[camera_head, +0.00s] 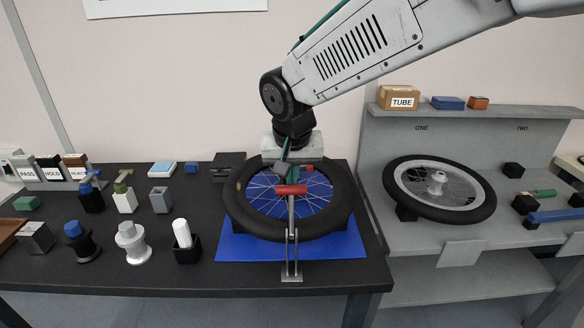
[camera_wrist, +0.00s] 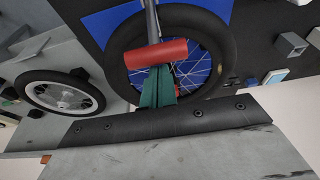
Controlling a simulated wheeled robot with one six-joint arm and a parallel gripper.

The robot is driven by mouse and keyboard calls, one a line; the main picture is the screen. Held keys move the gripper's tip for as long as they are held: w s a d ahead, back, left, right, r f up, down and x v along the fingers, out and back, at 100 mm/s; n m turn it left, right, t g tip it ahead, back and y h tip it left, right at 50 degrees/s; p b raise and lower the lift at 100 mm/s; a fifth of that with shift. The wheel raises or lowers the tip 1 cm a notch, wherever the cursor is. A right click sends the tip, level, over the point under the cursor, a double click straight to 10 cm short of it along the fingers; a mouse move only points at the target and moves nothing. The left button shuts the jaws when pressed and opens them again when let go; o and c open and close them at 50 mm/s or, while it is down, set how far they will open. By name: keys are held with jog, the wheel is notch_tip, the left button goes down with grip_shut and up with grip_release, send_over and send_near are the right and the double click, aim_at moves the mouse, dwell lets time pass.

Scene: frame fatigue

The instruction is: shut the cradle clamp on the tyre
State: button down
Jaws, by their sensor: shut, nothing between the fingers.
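The cradle clamp has a small metal foot (camera_head: 291,276) at the tyre's front and a steel arm reaching over the tyre's front edge. A red handle (camera_head: 291,190) crosses the arm's end, over the spokes. My gripper (camera_head: 284,160) has green fingers, shut and empty, just behind the handle. In the wrist view the fingers (camera_wrist: 162,76) seem right against the red handle (camera_wrist: 155,54); contact is unclear.
Another wheel (camera_head: 398,187) lies on the grey bench to the right, below a shelf with a TUBE box (camera_head: 398,98). A black cup with a white stick (camera_head: 186,250) and several small blocks and holders stand left of the mat.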

jog(key=shift+s, duration=0.1)
jog(key=shift+s+r, duration=0.15)
jog(key=shift+s, duration=0.55)
jog(key=shift+w, duration=0.15)
